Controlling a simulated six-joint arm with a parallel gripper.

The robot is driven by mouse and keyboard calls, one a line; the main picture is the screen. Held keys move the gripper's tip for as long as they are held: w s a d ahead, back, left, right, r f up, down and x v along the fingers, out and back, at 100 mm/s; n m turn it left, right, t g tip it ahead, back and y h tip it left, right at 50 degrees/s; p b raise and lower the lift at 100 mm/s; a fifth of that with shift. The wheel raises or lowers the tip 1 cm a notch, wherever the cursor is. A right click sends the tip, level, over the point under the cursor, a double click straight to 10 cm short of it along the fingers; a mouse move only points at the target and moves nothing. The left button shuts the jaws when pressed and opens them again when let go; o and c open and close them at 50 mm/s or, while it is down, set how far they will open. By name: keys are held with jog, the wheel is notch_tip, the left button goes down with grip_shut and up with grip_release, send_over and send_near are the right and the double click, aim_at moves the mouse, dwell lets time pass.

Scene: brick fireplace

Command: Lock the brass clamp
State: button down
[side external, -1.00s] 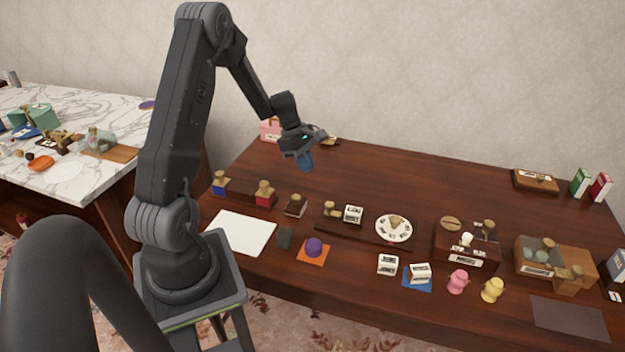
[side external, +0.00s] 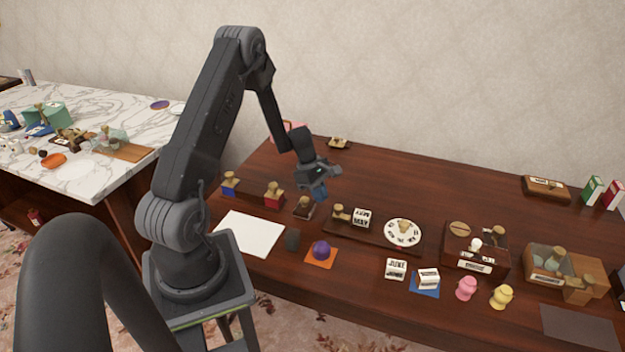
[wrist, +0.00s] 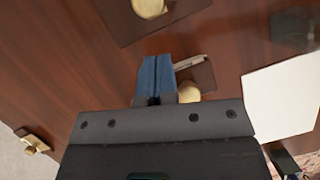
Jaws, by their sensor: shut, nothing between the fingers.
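A small brass-coloured piece on a dark base (side external: 338,142) lies at the back edge of the dark wooden table; it also shows at the lower left of the wrist view (wrist: 34,141). It may be the brass clamp, but it is too small to tell whether it is locked. My gripper (side external: 320,191) is shut and empty, its blue fingertips (wrist: 157,72) together. It hangs above the table, in front of the brass piece and apart from it. A small dark stamp block (side external: 304,208) with a brass-coloured knob (wrist: 188,92) is close by below the fingers.
A white sheet (side external: 248,234) lies at the table's front left. A long dark tray (side external: 375,238) holds a month block (side external: 361,218) and a round dial (side external: 403,233). A purple dome (side external: 320,250) sits on an orange square. The back middle is clear.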

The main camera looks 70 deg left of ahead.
aim_at(338, 206)
jog(key=shift+w+d, duration=0.4)
jog(key=shift+d, duration=0.2)
jog(key=shift+w+d, duration=0.35)
jog(key=shift+d, duration=0.25)
jog(key=shift+w+d, duration=0.8)
jog(key=shift+d, duration=0.3)
jog(key=shift+s, duration=0.1)
